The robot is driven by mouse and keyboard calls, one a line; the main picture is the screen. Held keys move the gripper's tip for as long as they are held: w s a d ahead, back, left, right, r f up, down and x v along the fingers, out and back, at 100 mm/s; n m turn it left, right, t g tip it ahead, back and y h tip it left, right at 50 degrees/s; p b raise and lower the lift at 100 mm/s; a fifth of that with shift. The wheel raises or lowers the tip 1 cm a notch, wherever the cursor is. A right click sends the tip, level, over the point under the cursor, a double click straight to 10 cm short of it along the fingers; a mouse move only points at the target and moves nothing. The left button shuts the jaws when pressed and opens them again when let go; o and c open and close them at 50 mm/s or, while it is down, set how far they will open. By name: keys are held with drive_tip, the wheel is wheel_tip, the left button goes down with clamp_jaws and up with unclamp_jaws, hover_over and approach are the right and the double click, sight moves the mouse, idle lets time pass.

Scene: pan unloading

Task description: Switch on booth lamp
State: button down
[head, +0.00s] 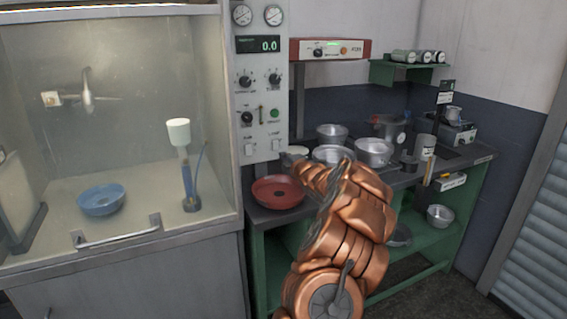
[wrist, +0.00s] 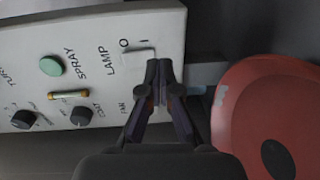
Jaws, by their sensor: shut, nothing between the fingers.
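The grey control panel (head: 258,100) stands at the right side of the booth. Two small white switches sit at its bottom, and the right one is the lamp switch (head: 276,145). In the wrist view the lamp switch (wrist: 137,57) is a white rocker beside the word LAMP, with O and I marks. My gripper (wrist: 162,70) is shut and empty, its fingertips at the switch and partly covering it. Whether they touch it I cannot tell. In the head view my copper arm reaches up to the panel's lower right, and the fingertips are not clear.
A red pan (head: 277,192) lies on the dark bench just below the panel; it fills the right of the wrist view (wrist: 235,110). Several metal pots (head: 374,151) stand farther right. The booth holds a blue bowl (head: 101,201) and a blue stand with a white cup (head: 179,132).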

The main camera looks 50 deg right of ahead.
drive_tip(key=b+v, duration=0.1)
drive_tip(key=v, duration=0.2)
drive_tip(key=f+b+v, duration=0.1)
drive_tip(key=v, duration=0.2)
drive_tip(key=f+b+v, duration=0.1)
drive_tip(key=v, duration=0.3)
drive_tip(key=shift+s+a+f, duration=0.1)
drive_tip(key=shift+f, duration=0.05)
drive_tip(key=shift+a, duration=0.1)
idle(0.4)
